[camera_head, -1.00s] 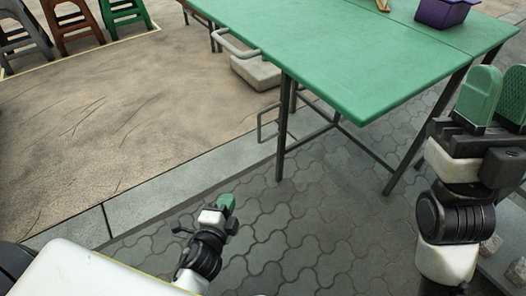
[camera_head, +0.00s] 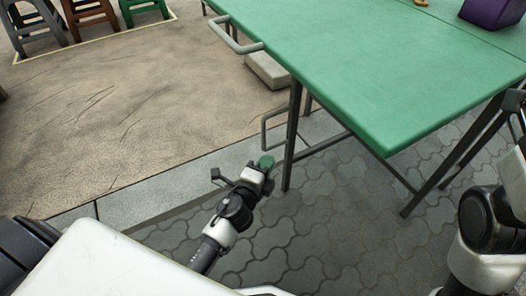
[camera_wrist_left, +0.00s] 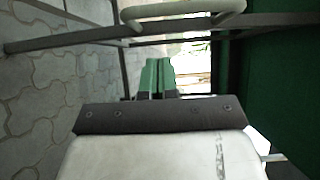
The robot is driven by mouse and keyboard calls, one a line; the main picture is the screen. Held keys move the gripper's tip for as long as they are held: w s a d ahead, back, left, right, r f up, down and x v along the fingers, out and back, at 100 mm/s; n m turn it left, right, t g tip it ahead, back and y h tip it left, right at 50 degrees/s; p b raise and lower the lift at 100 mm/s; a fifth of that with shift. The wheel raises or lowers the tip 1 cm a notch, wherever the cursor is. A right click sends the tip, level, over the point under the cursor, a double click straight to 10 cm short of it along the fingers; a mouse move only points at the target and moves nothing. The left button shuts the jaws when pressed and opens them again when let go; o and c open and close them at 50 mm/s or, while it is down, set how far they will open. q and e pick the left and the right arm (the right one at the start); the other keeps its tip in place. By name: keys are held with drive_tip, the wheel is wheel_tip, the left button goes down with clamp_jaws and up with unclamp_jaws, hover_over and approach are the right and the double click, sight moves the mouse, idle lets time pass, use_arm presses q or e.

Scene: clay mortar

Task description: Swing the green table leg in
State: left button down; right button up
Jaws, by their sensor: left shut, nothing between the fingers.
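The green folding table (camera_head: 400,65) stands on dark metal legs. Its near left leg (camera_head: 293,140) is upright, with a grey loop handle (camera_head: 273,130) on its left side. My left gripper (camera_head: 266,161) is shut and empty, low beside this leg, just below the loop handle and apparently apart from it. In the left wrist view the shut green fingers (camera_wrist_left: 158,75) point at dark table bars, with a pale handle (camera_wrist_left: 185,18) above and the green tabletop (camera_wrist_left: 295,60) at right. My right arm shows at the right edge; its fingers are out of frame.
A second pale handle (camera_head: 235,37) sticks out from the tabletop's left edge. A pale block (camera_head: 267,70) lies on the ground behind the leg. Several stools (camera_head: 90,12) stand far left. A purple container (camera_head: 490,14) sits on the table. The brown ground at left is clear.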

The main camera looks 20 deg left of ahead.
use_arm(q)
drive_tip(key=shift+w+a, duration=0.65)
drive_tip(key=shift+w, duration=0.3)
drive_tip(key=shift+w+a, duration=0.65)
drive_tip(key=shift+w, duration=0.25)
drive_tip(key=shift+a, duration=0.1)
